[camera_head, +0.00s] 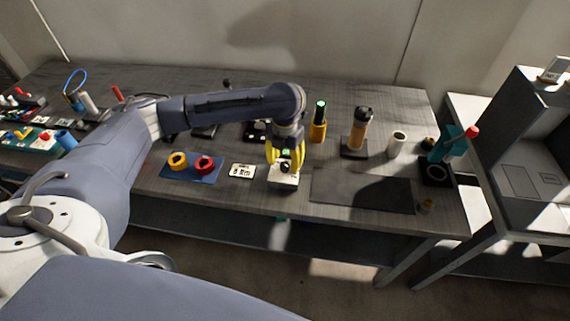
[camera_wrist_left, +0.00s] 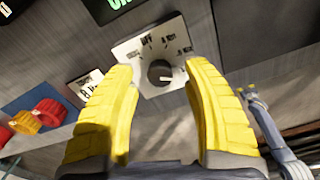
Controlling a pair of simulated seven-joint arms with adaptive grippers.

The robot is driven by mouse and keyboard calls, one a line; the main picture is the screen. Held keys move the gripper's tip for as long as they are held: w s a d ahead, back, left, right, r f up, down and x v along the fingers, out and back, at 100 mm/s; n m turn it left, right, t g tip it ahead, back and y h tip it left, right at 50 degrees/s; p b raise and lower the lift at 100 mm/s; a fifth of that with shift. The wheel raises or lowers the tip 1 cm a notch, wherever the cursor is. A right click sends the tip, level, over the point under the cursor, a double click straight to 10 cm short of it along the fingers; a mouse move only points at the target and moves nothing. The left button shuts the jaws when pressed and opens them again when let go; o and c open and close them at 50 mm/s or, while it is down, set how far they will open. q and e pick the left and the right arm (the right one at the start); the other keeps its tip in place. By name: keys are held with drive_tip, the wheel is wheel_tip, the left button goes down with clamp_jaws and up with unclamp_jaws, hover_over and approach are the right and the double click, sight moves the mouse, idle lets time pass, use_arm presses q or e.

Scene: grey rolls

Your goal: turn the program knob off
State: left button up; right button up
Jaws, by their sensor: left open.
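The program knob (camera_wrist_left: 160,73) is a dark round dial on a white panel (camera_wrist_left: 134,50) with printed marks around it, OFF among them. In the left wrist view its pale pointer line points to the right, away from the OFF mark. In the head view the knob (camera_head: 286,168) sits on its small white box (camera_head: 283,182) near the table's front edge. My left gripper (camera_wrist_left: 163,82) has yellow fingers and is open, with the knob between and beyond the fingertips. I cannot tell whether a finger touches it. In the head view my left gripper (camera_head: 286,163) is over the box.
A white label card (camera_head: 242,171) and a blue mat (camera_head: 191,170) with a yellow and a red ring lie left of the box. A dark mat (camera_head: 362,190) lies to the right.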

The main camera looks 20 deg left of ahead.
use_arm(q)
drive_tip(key=shift+f, duration=0.8)
drive_tip(key=shift+c, duration=0.4)
clamp_jaws()
